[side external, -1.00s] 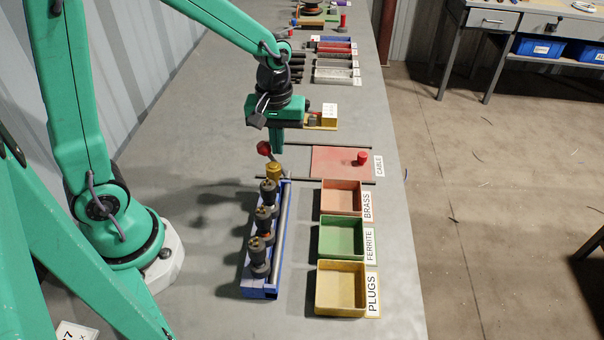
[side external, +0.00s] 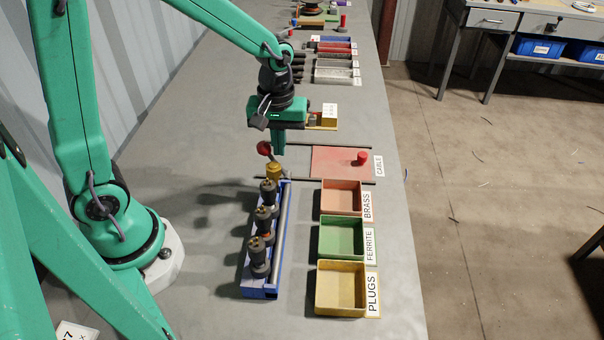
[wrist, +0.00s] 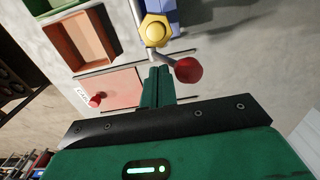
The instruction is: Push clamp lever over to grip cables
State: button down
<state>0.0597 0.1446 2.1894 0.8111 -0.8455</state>
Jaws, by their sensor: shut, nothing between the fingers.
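The clamp lever is a short metal rod with a red ball knob (side external: 264,148), standing by a yellow hex-shaped pivot (side external: 275,172) at the far end of the blue rack (side external: 263,289). In the wrist view the red knob (wrist: 188,70) and the yellow pivot (wrist: 156,30) show near the fingertips. My gripper (side external: 279,152) is shut and empty, pointing down just right of the knob. In the wrist view its fingers (wrist: 159,73) are beside the lever rod; I cannot tell whether they touch. Three dark cable plugs (side external: 263,217) stand in the rack.
Right of the rack are open bins: brass (side external: 341,211), ferrite (side external: 341,254) and plugs (side external: 341,308). Bare bench shows left of the rack.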

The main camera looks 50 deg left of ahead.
jog(key=shift+w+d, duration=0.15)
jog(key=shift+r, duration=0.1)
jog(key=shift+r, duration=0.4)
notch_tip(320, 180, up, 5)
jog(key=shift+r, duration=0.1)
dwell(0.3)
jog(key=s+a+r+m+t, duration=0.1)
jog(key=s+r+m+t, duration=0.1)
jog(key=s+r+m, duration=0.2)
jog(key=s+a+r+m+t, duration=0.1)
jog(key=s+r+m+t, duration=0.2)
jog(key=s, duration=0.5)
jog(key=shift+a+r+m+t, duration=0.15)
jog(key=shift+r+m+t, duration=0.25)
jog(key=shift+m, duration=0.6)
